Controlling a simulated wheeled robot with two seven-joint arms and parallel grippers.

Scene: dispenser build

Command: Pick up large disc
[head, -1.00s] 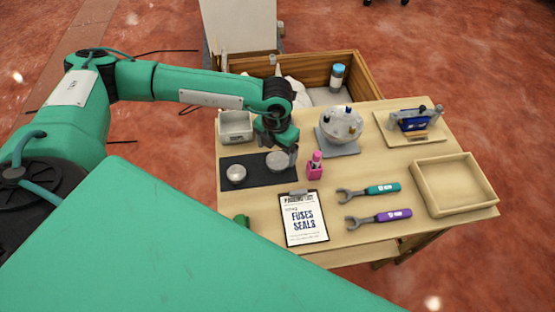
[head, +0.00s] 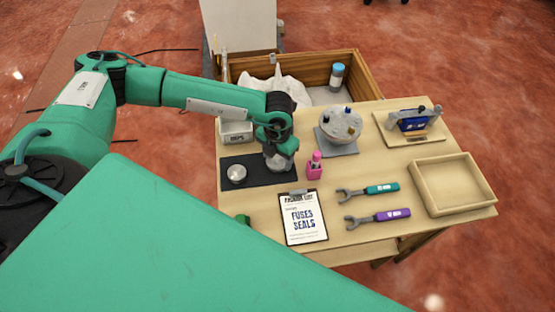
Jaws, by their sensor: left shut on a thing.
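The large disc (head: 277,163) is a grey round piece at the right part of the black mat (head: 258,178). My left gripper (head: 279,152) reaches down over it from the left and is shut on it. The fingers and the disc's upper part partly hide each other, and I cannot tell whether the disc is clear of the mat. A smaller grey disc (head: 237,173) lies on the mat to the left. A small green piece (head: 242,219) at the table's front left edge may be part of my right arm; my right gripper is not clearly seen.
A pink bottle (head: 314,166) stands just right of the mat. A clipboard (head: 302,218), two wrenches (head: 380,189) and an empty wooden tray (head: 415,187) lie nearer and right. A round grey device (head: 341,125) stands behind; a small bin (head: 236,131) is at back left.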

